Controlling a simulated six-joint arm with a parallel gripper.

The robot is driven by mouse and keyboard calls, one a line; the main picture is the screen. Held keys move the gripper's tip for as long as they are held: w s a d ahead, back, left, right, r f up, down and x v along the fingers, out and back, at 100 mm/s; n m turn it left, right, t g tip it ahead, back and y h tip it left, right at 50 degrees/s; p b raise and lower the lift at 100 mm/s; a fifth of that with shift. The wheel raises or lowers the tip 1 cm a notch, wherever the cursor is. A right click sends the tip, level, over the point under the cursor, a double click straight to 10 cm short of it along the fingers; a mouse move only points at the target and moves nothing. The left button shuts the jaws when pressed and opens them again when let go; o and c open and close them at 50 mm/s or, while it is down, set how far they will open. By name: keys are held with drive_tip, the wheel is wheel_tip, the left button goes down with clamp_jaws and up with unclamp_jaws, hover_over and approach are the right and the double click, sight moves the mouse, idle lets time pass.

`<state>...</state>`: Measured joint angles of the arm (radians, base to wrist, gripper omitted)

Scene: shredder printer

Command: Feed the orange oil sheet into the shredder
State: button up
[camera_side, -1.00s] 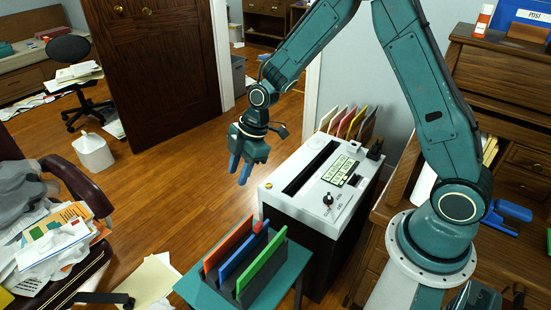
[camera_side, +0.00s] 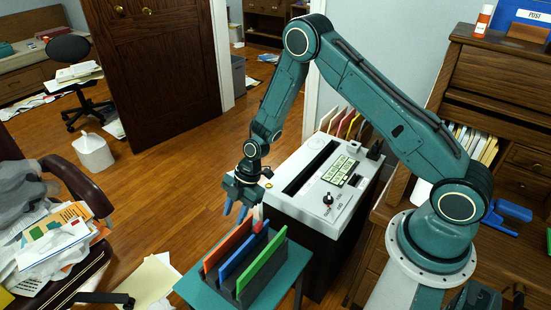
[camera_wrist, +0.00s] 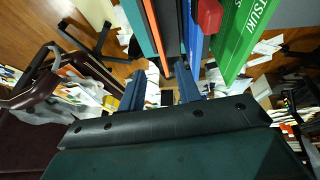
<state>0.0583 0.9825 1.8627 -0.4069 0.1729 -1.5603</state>
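The orange sheet (camera_side: 228,244) stands upright at the left of a dark slotted rack (camera_side: 244,294). It shows nearly edge-on in the wrist view (camera_wrist: 155,38). My gripper (camera_side: 235,210) is open and empty, pointing down just above the far end of the rack. In the wrist view its two fingers (camera_wrist: 160,82) are spread, with the orange edge in line with the gap between them; I cannot tell whether they touch it. The shredder (camera_side: 303,206) stands behind and right of the rack, its white top carrying a long dark slot (camera_side: 310,168).
A blue sheet (camera_side: 240,258) and a green sheet (camera_side: 263,264) stand beside the orange one. A small red piece (camera_side: 257,212) sits by the rack's far end. The rack rests on a teal stool (camera_side: 200,291). Coloured folders (camera_side: 356,126) stand behind the shredder.

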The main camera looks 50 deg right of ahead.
drive_tip(key=shift+x, duration=6.9)
clamp_jaws()
drive_tip(key=shift+r, duration=0.7)
drive_tip(key=shift+r, duration=0.3)
drive_tip(key=shift+r, duration=0.2)
wheel_tip(320, 180, up, 10)
